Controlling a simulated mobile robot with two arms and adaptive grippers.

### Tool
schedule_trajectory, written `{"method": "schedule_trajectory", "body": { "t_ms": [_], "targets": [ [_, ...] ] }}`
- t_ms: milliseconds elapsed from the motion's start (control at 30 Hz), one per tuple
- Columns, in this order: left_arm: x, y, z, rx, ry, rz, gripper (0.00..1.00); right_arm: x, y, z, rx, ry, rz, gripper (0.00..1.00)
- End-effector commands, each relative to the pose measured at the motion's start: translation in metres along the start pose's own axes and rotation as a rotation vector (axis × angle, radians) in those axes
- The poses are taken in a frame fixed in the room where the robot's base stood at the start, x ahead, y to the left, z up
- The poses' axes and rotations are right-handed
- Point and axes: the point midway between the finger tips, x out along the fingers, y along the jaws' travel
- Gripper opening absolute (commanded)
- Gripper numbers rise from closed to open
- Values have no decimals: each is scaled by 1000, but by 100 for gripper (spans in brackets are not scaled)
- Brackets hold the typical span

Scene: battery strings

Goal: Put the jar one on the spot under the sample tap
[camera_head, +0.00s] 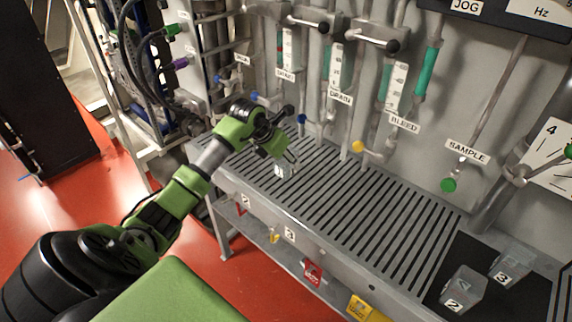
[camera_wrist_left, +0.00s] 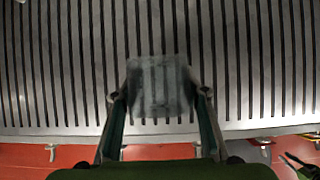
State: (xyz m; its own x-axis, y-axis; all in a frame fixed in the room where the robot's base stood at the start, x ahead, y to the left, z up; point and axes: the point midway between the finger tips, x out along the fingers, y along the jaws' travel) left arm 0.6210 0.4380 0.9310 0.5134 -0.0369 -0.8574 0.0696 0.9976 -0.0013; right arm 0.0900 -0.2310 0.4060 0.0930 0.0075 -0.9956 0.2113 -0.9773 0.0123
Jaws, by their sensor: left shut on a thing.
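My left gripper (camera_head: 284,158) is shut on a clear jar (camera_head: 282,171) at the left end of the slotted grating (camera_head: 340,200). In the left wrist view the see-through jar (camera_wrist_left: 159,84) is between the two fingers, with the slats showing through it. Its number is not readable, and I cannot tell whether it touches the grating. The sample tap with its green knob (camera_head: 448,186) is on the back wall to the right, below the SAMPLE label (camera_head: 467,151). No marked spot stands out on the grating under it. My right gripper is out of view.
Jar 2 (camera_head: 463,286) and jar 3 (camera_head: 510,262) stand on a black mat (camera_head: 432,298) at the right end. Pipes, valves and a yellow knob (camera_head: 358,146) line the back of the grating. The grating between the held jar and the mat is clear.

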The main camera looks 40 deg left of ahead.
Motion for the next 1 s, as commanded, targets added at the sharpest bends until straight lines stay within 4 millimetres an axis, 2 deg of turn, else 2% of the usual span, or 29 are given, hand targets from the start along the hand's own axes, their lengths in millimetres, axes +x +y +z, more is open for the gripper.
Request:
{"method": "schedule_trajectory", "body": {
  "t_ms": [100, 200, 600, 633, 667, 1000],
  "targets": [
    [13, -2, -8, -4, 3, -5, 20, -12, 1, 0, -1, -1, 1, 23],
    [23, 0, -13, -3, 1, -2, 20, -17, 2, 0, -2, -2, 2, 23],
    [31, 1, -18, 0, 0, 1, 20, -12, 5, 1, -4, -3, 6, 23],
    [30, 1, -17, -1, 0, 0, 49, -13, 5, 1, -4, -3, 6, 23],
    [29, 0, -17, -1, 0, 0, 56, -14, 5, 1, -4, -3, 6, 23],
    [29, 0, -16, -1, 0, -1, 58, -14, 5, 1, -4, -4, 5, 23]
  ]
}}
